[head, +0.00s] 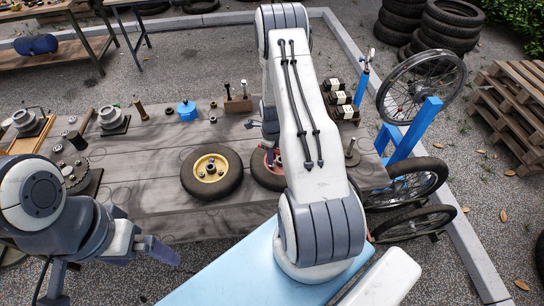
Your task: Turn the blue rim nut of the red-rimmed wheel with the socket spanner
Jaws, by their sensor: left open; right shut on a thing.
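The red-rimmed wheel (259,178) lies flat on the table, right of a yellow-rimmed wheel (212,173). My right arm hides most of it, and its blue rim nut does not show. My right gripper (270,138) is above this wheel, largely hidden behind the arm. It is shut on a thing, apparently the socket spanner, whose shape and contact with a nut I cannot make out. My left gripper (160,252) is open and empty at the table's front left, well away from the wheels.
A wooden block (238,105) with two upright tools stands at the table's back, beside a blue object (187,110). Dark boxes (338,100) and a blue stand (408,140) with a spoked wheel (420,87) are at right. The table's front left-middle (165,205) is clear.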

